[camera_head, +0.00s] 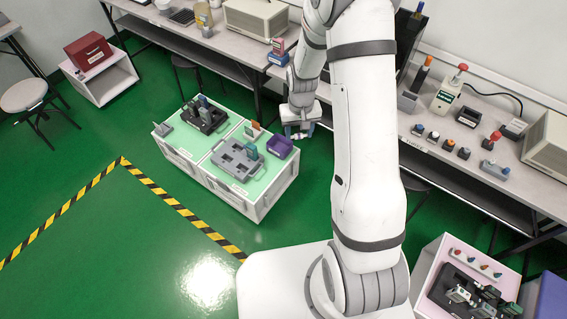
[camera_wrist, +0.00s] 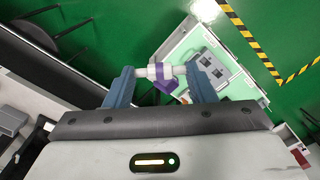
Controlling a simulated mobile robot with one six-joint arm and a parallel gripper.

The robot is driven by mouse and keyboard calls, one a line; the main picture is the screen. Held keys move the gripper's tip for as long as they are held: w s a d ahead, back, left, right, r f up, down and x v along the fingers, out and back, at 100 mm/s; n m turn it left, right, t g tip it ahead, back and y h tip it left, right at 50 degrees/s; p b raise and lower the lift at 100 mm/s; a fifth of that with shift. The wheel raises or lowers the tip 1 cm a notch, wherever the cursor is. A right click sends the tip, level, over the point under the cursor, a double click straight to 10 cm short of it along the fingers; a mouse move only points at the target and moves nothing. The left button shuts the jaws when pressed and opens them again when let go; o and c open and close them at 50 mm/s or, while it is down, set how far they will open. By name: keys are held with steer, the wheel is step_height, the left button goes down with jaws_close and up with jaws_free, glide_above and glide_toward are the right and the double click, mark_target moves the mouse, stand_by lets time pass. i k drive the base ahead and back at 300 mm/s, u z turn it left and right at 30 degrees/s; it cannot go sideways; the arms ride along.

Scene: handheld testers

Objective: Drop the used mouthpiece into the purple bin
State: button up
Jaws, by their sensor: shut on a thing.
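In the head view my gripper (camera_head: 298,131) hangs in the air near the right end of the green-topped cabinet, close to the purple bin. The purple bin (camera_head: 279,146) is a small open box at the right end of the cabinet top. In the wrist view the purple bin (camera_wrist: 167,86) shows partly behind the mouthpiece and a finger. The mouthpiece is too small to make out in the head view.
The green-topped white cabinet (camera_head: 226,138) also carries a grey tray (camera_head: 237,160) and a dark tray (camera_head: 204,117) with devices in them. A long bench (camera_head: 440,142) with testers runs behind. Green floor (camera_head: 130,215) is clear at the left front.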

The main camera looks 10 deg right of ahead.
mark_target(282, 150)
steer(key=z, duration=0.7)
steer(key=i, duration=1.15)
steer(key=u, duration=1)
